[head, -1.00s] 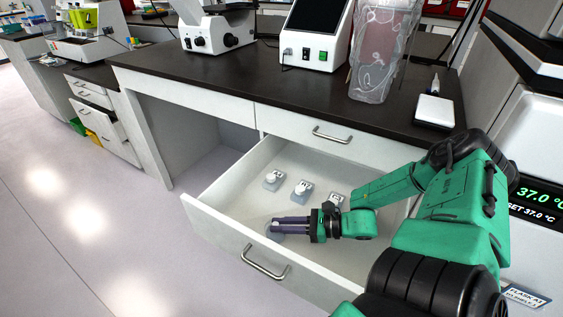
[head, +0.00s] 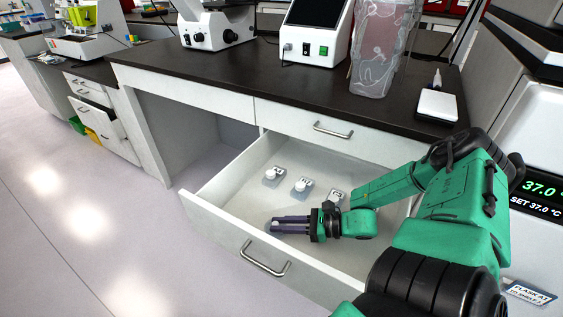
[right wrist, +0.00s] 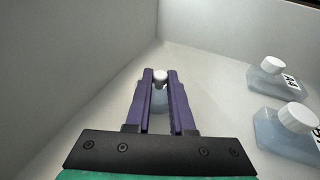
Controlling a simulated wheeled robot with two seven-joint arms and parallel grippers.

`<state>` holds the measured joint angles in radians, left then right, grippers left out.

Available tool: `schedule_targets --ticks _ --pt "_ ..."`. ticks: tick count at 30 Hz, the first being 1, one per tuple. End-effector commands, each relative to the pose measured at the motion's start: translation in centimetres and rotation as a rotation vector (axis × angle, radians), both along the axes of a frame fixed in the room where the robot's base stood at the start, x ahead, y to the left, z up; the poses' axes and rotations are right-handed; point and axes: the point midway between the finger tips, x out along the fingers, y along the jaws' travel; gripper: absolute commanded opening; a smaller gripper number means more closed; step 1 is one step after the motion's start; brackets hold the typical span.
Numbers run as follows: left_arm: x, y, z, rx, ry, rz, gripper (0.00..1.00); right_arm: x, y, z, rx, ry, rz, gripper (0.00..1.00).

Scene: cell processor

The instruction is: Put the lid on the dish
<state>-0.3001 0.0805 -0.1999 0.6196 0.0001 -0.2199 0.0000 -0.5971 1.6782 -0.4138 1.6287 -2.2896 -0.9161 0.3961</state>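My right gripper (head: 272,226) is low inside the open drawer (head: 214,220), with its purple fingers pointing left in the head view. In the right wrist view, a small flask (right wrist: 159,100) with a white cap stands between the two fingertips (right wrist: 160,74). The cap seems to fill the gap, but I cannot tell whether the fingers press on it. The fingers partly hide the flask's body. No dish or separate lid can be made out. My left gripper is not in view.
Several capped flasks stand in a row in the drawer, among them one at left (head: 273,176), one in the middle (head: 301,187) and one at right (head: 335,197). Drawer walls rise close around my gripper. The dark benchtop (head: 250,72) holds instruments above.

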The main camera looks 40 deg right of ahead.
Motion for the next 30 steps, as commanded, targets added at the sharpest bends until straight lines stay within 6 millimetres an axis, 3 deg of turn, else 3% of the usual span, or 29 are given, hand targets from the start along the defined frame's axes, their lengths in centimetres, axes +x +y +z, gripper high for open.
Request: schedule_targets --ticks 1,2,12,17,21,30 --pt "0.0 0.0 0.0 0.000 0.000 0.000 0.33 0.0 0.0 0.0 -0.001 0.001 0.000 0.42" --pt "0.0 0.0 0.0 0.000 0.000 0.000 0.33 0.0 0.0 0.0 -0.001 0.001 0.000 0.53" --pt "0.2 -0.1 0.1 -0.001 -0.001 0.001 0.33 0.0 0.0 0.0 0.000 0.001 0.000 0.54" --pt "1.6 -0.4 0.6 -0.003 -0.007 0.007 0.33 0.0 0.0 0.0 0.000 0.001 0.000 0.54" --pt "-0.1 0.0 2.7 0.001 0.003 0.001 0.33 0.0 0.0 3.7 -0.003 0.002 0.003 0.54" --pt "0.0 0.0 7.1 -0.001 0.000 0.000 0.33 0.0 0.0 12.5 -0.006 0.000 0.002 0.54"
